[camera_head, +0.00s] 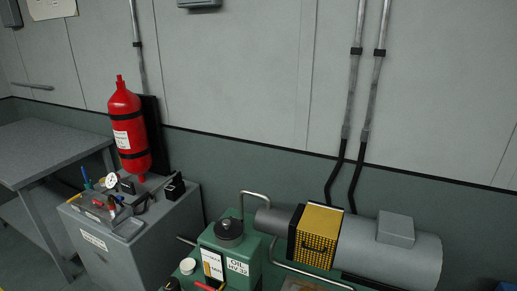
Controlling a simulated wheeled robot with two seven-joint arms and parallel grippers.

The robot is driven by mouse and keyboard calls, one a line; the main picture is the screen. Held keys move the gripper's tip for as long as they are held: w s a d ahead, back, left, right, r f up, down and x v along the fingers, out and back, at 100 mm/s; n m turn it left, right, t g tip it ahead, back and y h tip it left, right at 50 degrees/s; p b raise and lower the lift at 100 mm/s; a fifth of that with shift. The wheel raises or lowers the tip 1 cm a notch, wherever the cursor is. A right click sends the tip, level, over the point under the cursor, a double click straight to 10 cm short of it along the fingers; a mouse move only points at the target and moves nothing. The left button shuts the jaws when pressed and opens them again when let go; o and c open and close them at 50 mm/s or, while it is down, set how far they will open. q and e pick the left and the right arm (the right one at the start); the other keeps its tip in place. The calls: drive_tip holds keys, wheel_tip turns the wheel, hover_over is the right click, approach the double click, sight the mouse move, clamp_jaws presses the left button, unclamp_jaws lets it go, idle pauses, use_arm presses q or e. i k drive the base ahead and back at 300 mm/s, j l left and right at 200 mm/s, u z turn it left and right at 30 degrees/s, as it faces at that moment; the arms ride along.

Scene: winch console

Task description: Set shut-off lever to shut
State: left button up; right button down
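A green oil tank (252,247) labelled "OIL HV-32" stands at the bottom centre, with a dark round cap (230,229) on top. A small red handle (204,287) shows at the bottom edge in front of the tank, cut off by the frame. It may be the shut-off lever, but I see no label that tells, and its position cannot be read. Neither of my grippers is in view.
A grey motor (410,252) with a yellow mesh guard (320,236) lies right of the tank. A grey cabinet (145,250) at left carries a tray of tools (128,226). A red fire extinguisher (128,120) hangs behind it. A grey table (50,150) stands far left.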

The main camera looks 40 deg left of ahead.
sight(94, 201)
drive_tip(key=u, duration=2.55)
drive_tip(key=i+j, duration=0.6)
drive_tip(key=i+j+u, duration=0.15)
drive_tip(key=i+j, duration=0.4)
drive_tip(key=j, duration=0.3)
